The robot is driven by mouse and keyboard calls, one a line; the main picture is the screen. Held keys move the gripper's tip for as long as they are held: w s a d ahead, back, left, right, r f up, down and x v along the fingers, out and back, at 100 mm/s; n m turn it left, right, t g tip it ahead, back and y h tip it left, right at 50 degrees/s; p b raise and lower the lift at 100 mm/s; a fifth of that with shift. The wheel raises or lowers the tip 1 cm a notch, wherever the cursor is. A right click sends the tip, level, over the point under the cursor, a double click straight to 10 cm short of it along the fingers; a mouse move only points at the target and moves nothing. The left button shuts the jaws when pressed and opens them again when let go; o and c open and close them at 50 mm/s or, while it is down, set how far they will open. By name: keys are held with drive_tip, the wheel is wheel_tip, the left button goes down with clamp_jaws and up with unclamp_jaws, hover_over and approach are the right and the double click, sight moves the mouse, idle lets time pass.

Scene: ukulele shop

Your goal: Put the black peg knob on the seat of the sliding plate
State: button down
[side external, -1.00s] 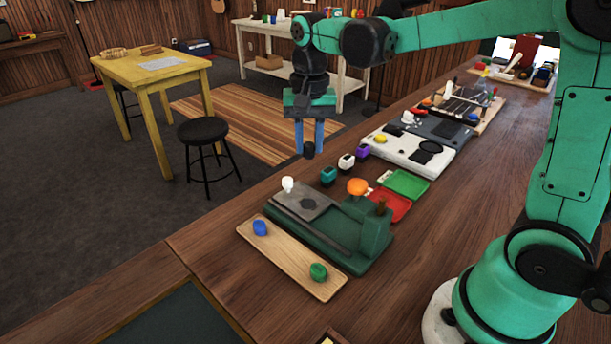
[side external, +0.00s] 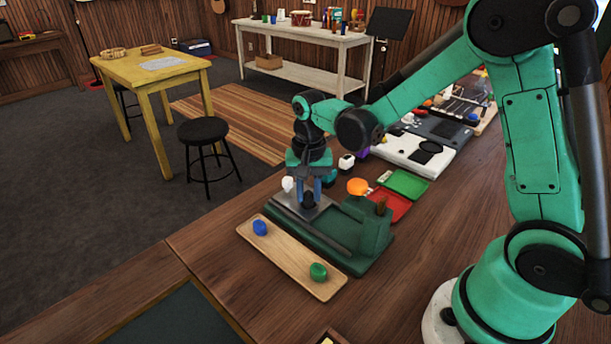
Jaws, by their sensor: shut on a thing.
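My gripper (side external: 309,196) points down over the grey sliding plate (side external: 286,202) of the green fixture (side external: 345,257). Its blue fingers are shut on the black peg knob (side external: 308,201), which is low at the plate. I cannot tell whether the knob touches the plate or is just above it. The seat is not clearly visible; the gripper and knob cover that part of the plate. A white knob (side external: 288,184) stands at the plate's far left corner.
Red (side external: 392,206) and green (side external: 408,184) trays lie to the right. Teal and white knobs (side external: 346,162) stand behind.

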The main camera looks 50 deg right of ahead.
drive_tip(key=shift+f, duration=0.1)
drive_tip(key=c, duration=0.7)
unclamp_jaws()
drive_tip(key=shift+o, duration=0.2)
wheel_tip(320, 180, up, 12)
drive_tip(key=n+t, duration=0.6)
drive_tip(key=n, duration=0.2)
approach(309, 195)
wheel_tip(309, 195, up, 3)
drive_tip(key=s+a, duration=0.2)
drive_tip(key=a, duration=0.1)
drive_tip(key=shift+s+f+n+t, duration=0.2)
drive_tip(key=shift+s+n+t, duration=0.05)
drive_tip(key=shift+n+t, duration=0.3)
